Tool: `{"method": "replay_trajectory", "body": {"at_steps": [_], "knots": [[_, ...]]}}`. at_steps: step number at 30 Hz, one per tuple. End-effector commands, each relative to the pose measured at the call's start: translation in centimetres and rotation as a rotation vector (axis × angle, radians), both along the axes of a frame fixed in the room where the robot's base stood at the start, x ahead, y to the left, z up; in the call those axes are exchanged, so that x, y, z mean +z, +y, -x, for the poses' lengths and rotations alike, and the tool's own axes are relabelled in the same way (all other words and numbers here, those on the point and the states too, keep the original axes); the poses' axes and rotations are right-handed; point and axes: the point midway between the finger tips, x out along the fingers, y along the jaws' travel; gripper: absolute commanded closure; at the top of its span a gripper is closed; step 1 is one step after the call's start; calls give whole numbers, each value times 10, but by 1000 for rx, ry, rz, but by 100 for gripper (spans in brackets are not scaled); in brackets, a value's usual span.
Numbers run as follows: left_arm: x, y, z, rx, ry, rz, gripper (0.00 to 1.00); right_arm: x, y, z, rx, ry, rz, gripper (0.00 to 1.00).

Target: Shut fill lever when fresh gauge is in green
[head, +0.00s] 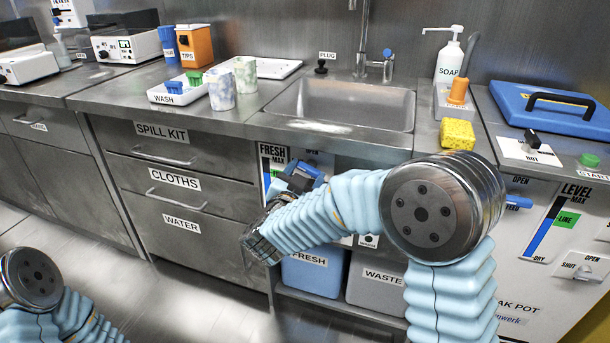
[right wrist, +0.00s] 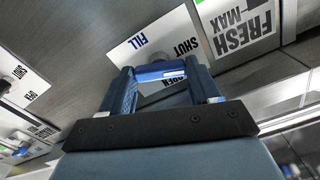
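The fill placard (right wrist: 142,45) shows in the right wrist view, with SHUT and OPEN printed beside it. The fill lever (right wrist: 160,73) has a blue handle and lies between the fingertips of my right gripper (right wrist: 162,85). The fingers are wide apart; contact with the lever is unclear. In the head view my right gripper (head: 296,180) is at the panel under the sink and hides most of the lever. The fresh gauge (head: 265,170) is just left of it, dark above and blue lower, with green beside it. Its exact level is hard to read. My left gripper is out of view.
The FRESH tank (head: 312,272) and WASTE tank (head: 376,284) stand below the sink (head: 345,103). A second panel at right has a LEVEL gauge (head: 546,228) and levers. Drawers (head: 180,190) stand left of the gripper; floor there is clear.

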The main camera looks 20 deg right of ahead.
Motion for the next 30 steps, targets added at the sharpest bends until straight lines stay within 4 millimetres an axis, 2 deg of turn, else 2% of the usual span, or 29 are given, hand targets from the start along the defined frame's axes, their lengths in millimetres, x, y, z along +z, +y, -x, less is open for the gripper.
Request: {"method": "replay_trajectory", "body": {"at_steps": [1,4,5,8,12,16,28,29,30], "knots": [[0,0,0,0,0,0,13,0,0,0,-1,0,0,53],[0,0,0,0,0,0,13,0,0,0,-1,0,0,68],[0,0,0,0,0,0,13,0,0,0,-1,0,0,69],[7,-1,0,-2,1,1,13,3,0,0,-1,17,23,69],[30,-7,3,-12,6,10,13,7,0,0,-1,96,140,69],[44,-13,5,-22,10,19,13,5,0,0,0,170,248,69],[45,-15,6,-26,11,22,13,-1,0,0,-1,206,305,69],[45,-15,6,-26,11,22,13,-1,0,0,-1,206,305,34],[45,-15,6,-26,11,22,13,-1,0,0,-1,206,305,28]]}}
